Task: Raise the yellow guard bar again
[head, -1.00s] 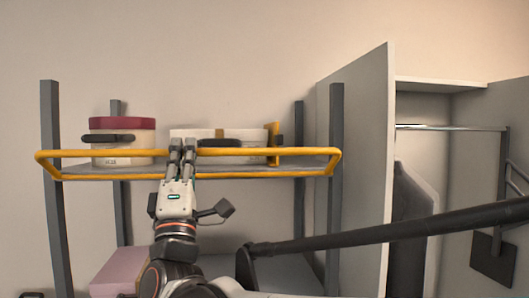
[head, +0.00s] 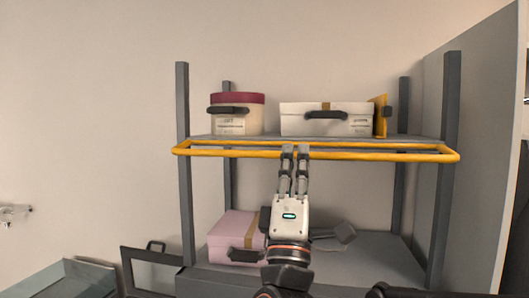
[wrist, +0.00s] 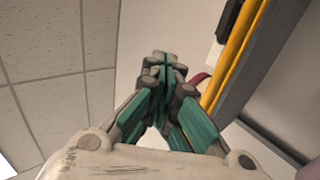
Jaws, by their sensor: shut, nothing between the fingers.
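The yellow guard bar (head: 370,155) is a long loop with two rails across the front of the upper shelf, at about the shelf board's level. The cases behind stand clear above it. My gripper (head: 295,148) is shut and empty, pointing up, with its fingertips overlapping the middle of the bar in the head view. I cannot tell whether they touch it. In the wrist view the shut fingers (wrist: 165,65) sit left of the yellow bar (wrist: 236,50), with a visible gap.
On the upper shelf (head: 265,138) stand a round cream box with a maroon lid (head: 237,115), a white case (head: 325,118) and a yellow upright piece (head: 380,115). A pink box (head: 235,238) sits on the lower shelf. Grey posts (head: 183,160) and a tall panel (head: 490,150) flank the sides.

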